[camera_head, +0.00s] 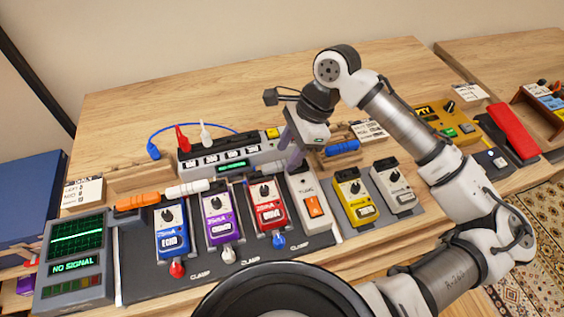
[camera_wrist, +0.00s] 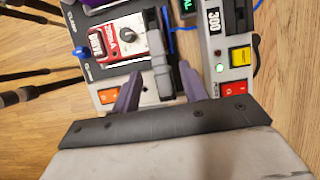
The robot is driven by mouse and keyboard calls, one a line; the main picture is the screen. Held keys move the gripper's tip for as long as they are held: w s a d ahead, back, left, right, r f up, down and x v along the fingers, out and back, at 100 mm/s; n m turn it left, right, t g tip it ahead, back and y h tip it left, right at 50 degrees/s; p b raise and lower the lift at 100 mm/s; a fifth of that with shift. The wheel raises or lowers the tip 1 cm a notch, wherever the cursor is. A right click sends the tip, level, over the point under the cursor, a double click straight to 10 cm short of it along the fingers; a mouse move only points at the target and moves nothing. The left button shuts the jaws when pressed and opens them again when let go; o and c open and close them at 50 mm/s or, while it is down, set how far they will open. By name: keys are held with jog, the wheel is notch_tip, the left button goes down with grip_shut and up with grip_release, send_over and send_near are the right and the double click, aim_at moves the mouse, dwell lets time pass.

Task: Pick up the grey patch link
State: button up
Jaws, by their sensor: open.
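The grey patch link (camera_wrist: 161,66) shows in the wrist view as a grey bar lying beside the top edge of the red pedal (camera_wrist: 122,36). My gripper (camera_wrist: 160,82) is open, with one purple-grey finger on each side of the link's near end. I cannot tell whether either finger touches it. In the head view my gripper (camera_head: 294,162) points down behind the red pedal (camera_head: 267,206) and the grey pedal with an orange switch (camera_head: 310,198). The link is hard to make out there.
A power strip (camera_head: 232,155) with plugs stands just behind the pedals. An orange link (camera_head: 137,201), a white link (camera_head: 187,188) and a blue link (camera_head: 343,147) lie nearby. Blue (camera_head: 170,236), purple (camera_head: 220,218) and yellow (camera_head: 355,197) pedals flank the spot. Bare wood lies behind.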

aim_at(282, 168)
jog(key=shift+x, duration=1.45)
jog(key=shift+c, duration=0.4)
grip_shut()
jog(key=shift+r, duration=0.15)
